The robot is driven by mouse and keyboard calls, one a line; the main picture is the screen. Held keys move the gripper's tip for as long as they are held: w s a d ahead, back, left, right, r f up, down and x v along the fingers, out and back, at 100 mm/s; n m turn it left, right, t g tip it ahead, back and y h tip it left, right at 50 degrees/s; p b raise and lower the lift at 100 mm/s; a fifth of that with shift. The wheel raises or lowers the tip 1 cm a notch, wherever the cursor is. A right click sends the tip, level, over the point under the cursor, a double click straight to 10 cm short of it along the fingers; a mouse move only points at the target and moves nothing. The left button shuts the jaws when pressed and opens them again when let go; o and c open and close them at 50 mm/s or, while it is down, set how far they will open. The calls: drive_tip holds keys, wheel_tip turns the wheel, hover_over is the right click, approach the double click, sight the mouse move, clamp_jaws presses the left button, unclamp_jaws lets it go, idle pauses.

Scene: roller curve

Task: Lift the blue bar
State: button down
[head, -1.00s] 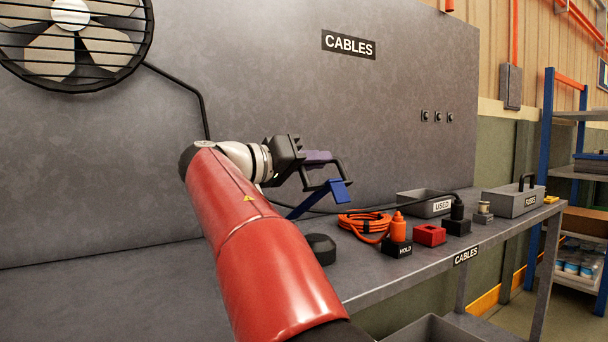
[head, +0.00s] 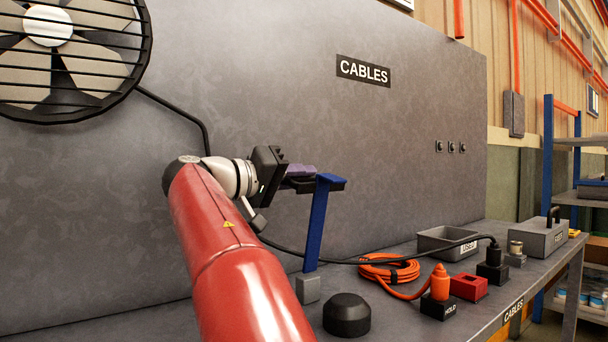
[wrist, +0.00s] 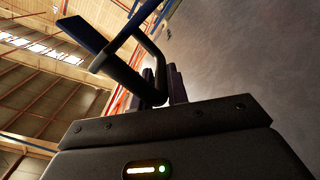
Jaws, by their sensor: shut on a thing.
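The blue bar (head: 318,225) stands nearly upright in the head view, its lower end at a small grey block (head: 307,289) at the bench. My gripper (head: 303,175) is at that top end, shut on the handle. In the wrist view the dark fingers (wrist: 168,86) close around the black handle (wrist: 125,72), and a blue end (wrist: 80,34) of the bar shows at upper left. The exact contact between the fingers and handle is partly hidden.
A black knob (head: 346,315) sits near the block. Orange cable (head: 385,270), an orange plug in a HOLD block (head: 440,303), a red block (head: 468,287) and grey bins (head: 447,241) stand to the right. The wall panel (head: 260,90) is close behind; a fan (head: 65,55) hangs upper left.

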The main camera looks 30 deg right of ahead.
drive_tip(key=shift+w+a+f, duration=0.1)
drive_tip(key=shift+w+f, duration=0.55)
drive_tip(key=shift+w, duration=0.1)
drive_tip(key=c, duration=1.5)
unclamp_jaws()
drive_tip(key=shift+w, duration=0.1)
drive_tip(key=shift+o, duration=0.2)
drive_tip(key=shift+r, duration=0.2)
